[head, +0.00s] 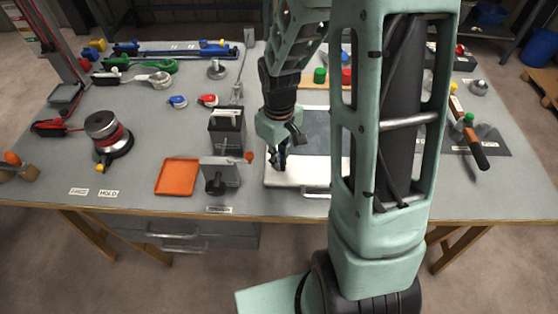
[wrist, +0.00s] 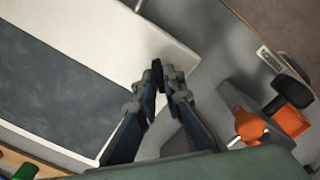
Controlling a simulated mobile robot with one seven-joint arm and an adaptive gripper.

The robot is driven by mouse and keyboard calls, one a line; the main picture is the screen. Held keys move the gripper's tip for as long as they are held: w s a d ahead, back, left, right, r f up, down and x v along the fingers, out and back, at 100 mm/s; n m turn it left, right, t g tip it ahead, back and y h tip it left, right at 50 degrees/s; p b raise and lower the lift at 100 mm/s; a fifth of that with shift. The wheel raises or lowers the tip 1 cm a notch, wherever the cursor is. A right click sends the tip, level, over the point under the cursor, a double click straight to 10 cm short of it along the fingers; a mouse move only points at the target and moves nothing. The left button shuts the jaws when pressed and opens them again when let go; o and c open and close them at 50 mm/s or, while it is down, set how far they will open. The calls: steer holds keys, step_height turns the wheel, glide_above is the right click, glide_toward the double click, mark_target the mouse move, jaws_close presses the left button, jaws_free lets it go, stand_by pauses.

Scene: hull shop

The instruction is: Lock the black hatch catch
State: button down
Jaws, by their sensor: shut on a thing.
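The hatch is a white-framed panel with a dark grey window (head: 318,130), lying on the grey table; its white frame (wrist: 145,45) also fills much of the wrist view. My gripper (head: 283,163) reaches down over the left part of the frame. In the wrist view my gripper (wrist: 160,80) has its fingertips together on a small black piece, the catch (wrist: 157,70), near the frame's edge. The fingers hide most of the catch, so I cannot tell its angle. In the head view it cannot be made out apart from my dark fingers.
Left of the hatch stands a grey block device with an orange knob (head: 248,157), close to my gripper. An orange tray (head: 177,176) lies further left. A dark box (head: 227,130) stands behind the device. My arm hides the right part of the hatch.

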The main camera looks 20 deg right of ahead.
steer(key=m+b, duration=0.1)
steer(key=m, duration=0.4)
steer(key=shift+m, duration=0.3)
steer(key=shift+m+b, duration=0.4)
steer(key=shift+m, duration=1.7)
steer(key=c, duration=2)
jaws_free()
steer(key=shift+c, duration=0.2)
steer(key=shift+r, duration=0.1)
step_height(320, 180, up, 12)
